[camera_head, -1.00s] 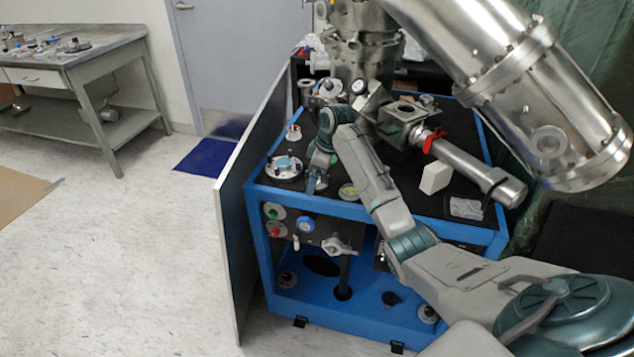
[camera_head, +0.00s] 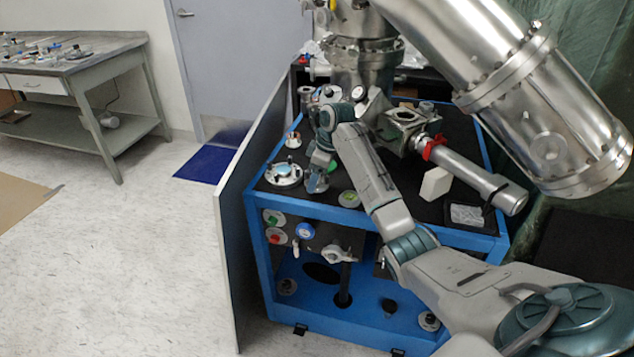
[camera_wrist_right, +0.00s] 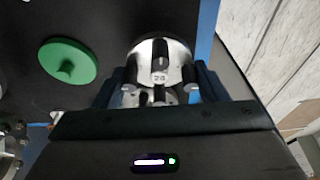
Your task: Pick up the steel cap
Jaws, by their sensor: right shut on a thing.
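A round steel cap (camera_wrist_right: 146,50) with a dark raised part and the number 20 sits between the fingers of my right gripper (camera_wrist_right: 165,88) in the wrist view. The fingers are shut on it from both sides. In the head view, my right gripper (camera_head: 316,183) points down at the left front of the cart's top, just right of a round steel flange (camera_head: 284,174). The cap cannot be made out clearly there. My left gripper is in neither view.
A green disc (camera_wrist_right: 68,60) lies on the black cart top beside the gripper. A white block (camera_head: 435,184) and a steel cylinder (camera_head: 470,175) are to the right. A tall panel (camera_head: 228,220) stands along the cart's left side. A large steel vessel (camera_head: 545,110) overhangs the right.

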